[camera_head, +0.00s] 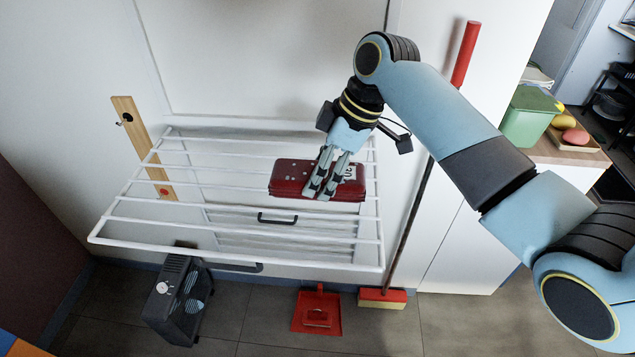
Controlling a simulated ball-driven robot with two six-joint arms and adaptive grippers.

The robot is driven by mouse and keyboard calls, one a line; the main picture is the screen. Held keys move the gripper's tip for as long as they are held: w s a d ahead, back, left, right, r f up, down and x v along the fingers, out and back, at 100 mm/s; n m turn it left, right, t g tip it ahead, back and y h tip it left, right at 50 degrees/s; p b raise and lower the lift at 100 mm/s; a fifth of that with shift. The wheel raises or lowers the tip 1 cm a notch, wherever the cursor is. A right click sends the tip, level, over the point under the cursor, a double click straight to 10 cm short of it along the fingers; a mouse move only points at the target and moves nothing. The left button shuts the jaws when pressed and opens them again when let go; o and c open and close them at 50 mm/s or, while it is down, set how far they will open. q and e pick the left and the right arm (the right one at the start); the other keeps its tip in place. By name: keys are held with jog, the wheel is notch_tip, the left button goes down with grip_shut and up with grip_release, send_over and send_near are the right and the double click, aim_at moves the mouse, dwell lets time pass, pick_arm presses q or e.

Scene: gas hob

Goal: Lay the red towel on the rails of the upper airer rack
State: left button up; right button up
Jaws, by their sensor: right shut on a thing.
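The red towel (287,179) is a folded dark red bundle in the head view. My right gripper (322,190) comes down on it from above with its fingers shut on it. The upper airer rack (320,265) is a white frame of parallel rails standing out from the wall. The towel is over the right half of the rack, near its middle depth. I cannot tell whether the towel touches the rails or is held just above them. My left gripper is not in view.
A wooden strip with hooks (127,113) is on the wall at left. A dark grey box-like appliance (172,305), a red dustpan (316,311) and a broom (382,297) are on the floor below. A green bin (525,118) stands on the right counter. The rack's left half is bare.

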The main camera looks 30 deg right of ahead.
aim_at(319, 190)
jog(key=shift+a+f, duration=0.3)
jog(key=shift+f, duration=0.4)
notch_tip(319, 190, down, 2)
jog(key=shift+f+p, duration=0.25)
jog(key=shift+p, duration=0.05)
jog(key=shift+f, duration=0.2)
jog(key=o, duration=1.3)
jog(key=shift+f, duration=0.1)
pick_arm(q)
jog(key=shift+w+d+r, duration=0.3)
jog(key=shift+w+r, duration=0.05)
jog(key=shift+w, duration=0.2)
pick_arm(e)
jog(key=v, duration=1.2)
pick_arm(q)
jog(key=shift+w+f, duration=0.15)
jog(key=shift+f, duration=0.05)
